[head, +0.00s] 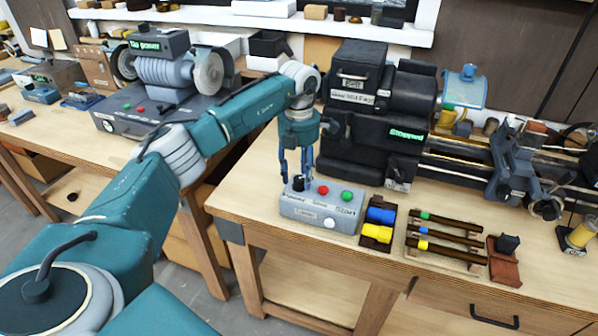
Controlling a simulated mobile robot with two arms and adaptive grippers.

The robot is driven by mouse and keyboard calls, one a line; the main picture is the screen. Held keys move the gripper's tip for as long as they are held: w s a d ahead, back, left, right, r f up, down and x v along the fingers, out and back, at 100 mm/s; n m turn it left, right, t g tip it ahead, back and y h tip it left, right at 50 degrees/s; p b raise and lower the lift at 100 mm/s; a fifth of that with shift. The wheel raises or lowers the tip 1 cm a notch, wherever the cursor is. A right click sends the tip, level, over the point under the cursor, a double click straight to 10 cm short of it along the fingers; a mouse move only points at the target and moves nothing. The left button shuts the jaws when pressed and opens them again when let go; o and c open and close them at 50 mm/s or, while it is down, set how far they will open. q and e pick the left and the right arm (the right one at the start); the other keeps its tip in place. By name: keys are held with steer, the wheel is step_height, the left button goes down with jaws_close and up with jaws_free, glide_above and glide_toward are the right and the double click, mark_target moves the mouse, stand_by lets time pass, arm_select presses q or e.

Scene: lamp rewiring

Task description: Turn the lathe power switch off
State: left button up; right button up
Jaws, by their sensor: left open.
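A grey control box (309,211) stands near the front left of the lathe bench. Its top carries a black knob (298,184) at the left, a red button (323,190) and a green button (347,196). A white round part (329,222) is on its front. My left gripper (296,181) points down over the box's left end, open, with its fingers on either side of the black knob. Whether the fingers touch the knob I cannot tell. The black lathe (371,137) stands behind, with a green lit "Stopped" sign (407,135). My right gripper is out of view.
Blue and yellow parts (380,215) sit in a small tray right of the box. A rack of rods (447,237) and a reddish-brown block (503,262) are farther right. A bench grinder (165,80) stands on the left bench. The bench's front-left corner is clear.

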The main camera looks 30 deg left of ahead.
arm_select(q)
steer(key=shift+f, duration=0.25)
jaws_close()
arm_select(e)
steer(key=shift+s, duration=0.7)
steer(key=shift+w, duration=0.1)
